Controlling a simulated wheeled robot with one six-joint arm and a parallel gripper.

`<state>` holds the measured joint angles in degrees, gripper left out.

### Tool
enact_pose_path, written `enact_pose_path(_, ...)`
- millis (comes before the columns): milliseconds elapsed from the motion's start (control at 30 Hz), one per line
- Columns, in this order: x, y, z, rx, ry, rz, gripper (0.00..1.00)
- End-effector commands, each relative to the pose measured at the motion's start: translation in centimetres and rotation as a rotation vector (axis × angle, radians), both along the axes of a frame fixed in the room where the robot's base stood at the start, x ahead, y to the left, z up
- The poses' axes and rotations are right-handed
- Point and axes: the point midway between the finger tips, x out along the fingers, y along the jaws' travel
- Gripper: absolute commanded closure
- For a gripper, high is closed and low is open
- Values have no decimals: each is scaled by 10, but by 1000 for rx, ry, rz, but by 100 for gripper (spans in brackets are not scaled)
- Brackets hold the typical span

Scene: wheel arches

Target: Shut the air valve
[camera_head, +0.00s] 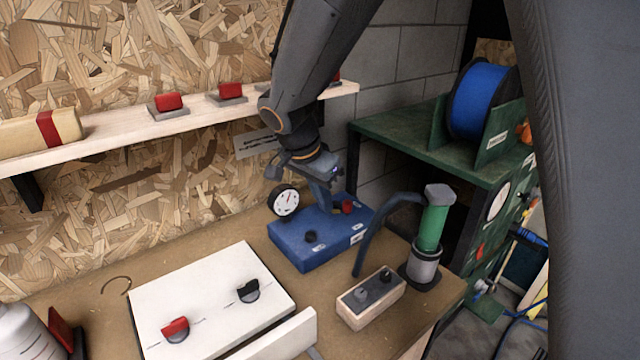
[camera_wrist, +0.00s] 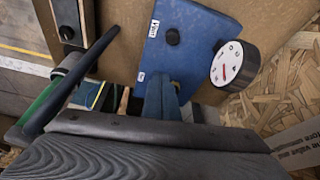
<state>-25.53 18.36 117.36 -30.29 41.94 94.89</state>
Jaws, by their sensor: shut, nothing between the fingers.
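A blue box (camera_head: 310,248) stands on the bench with a round white gauge (camera_head: 284,203), a black knob (camera_head: 311,237) and a red knob (camera_head: 346,207) on it. Its small white labels are too small to read surely, so I cannot tell which control is the air valve. My gripper (camera_head: 328,208) is shut and empty, pointing down at the back of the box, just left of the red knob. In the wrist view my gripper (camera_wrist: 160,82) overlaps the edge of the blue box (camera_wrist: 195,55). The black knob (camera_wrist: 172,37) and gauge (camera_wrist: 234,66) show there; the red knob does not.
A white board (camera_head: 210,300) with a red handle (camera_head: 175,329) and a black handle (camera_head: 248,290) lies in front. A green hand pump (camera_head: 432,230) with a black hose and a wooden block (camera_head: 370,298) stand right. A shelf (camera_head: 110,142) runs behind.

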Motion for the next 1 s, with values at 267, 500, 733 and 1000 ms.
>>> enact_pose_path(267, 18, -22, -26, 0, 2, -5, 100)
enact_pose_path(500, 32, -35, -28, 1, 1, 0, 100)
enact_pose_path(733, 34, -37, -29, 1, 1, 0, 100)
enact_pose_path(1000, 34, -39, -29, 1, 1, -2, 100)
